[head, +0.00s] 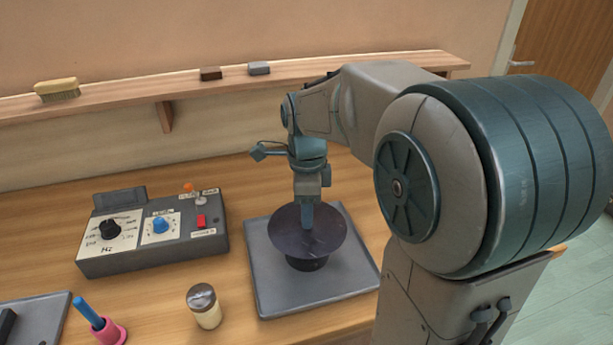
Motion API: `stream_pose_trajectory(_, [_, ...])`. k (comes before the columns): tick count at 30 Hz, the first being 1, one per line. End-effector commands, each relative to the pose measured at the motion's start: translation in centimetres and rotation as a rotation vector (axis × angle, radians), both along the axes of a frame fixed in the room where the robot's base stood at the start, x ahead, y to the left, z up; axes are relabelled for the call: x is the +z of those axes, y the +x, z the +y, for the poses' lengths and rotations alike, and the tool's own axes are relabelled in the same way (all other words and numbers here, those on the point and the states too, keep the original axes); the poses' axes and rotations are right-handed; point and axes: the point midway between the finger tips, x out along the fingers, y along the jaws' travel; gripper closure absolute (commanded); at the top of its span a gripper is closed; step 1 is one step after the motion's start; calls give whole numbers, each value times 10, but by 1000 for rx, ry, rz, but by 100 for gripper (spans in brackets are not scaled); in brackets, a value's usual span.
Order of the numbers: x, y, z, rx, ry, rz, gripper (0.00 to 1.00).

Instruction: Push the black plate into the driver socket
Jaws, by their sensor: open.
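The black plate (290,239) is a round dark disc in the head view, lying roughly level above the centre of a grey square tray. Beneath it is a dark round base (307,264), which may be the driver; the socket itself is hidden under the plate. My gripper (307,222) points straight down over the middle of the plate, with its fingertips at or just above the plate's surface. I cannot tell whether they touch it. The gap between the fingers does not show clearly from this side.
The grey tray (271,299) lies on the wooden bench. A control box (150,262) with knobs stands to its left. A shaker jar (204,307) and a pink holder (110,334) with a blue stick are in front. A shelf (130,108) runs along the wall behind.

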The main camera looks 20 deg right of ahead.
Motion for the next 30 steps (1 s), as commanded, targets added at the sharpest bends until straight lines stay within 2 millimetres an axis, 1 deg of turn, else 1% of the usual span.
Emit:
stream_pose_trajectory(1, [13,1,0,0,0,-6,53])
stream_pose_trajectory(3, [30,1,0,0,0,-6,53])
stream_pose_trajectory(9, [74,1,0,0,0,-4,53])
stream_pose_trajectory(12, [91,1,0,0,0,-4,53])
stream_pose_trajectory(15, [103,1,0,0,0,-3,53])
stream_pose_trajectory(21, [111,0,1,0,0,-1,53])
stream_pose_trajectory(30, [111,0,0,0,0,-1,53])
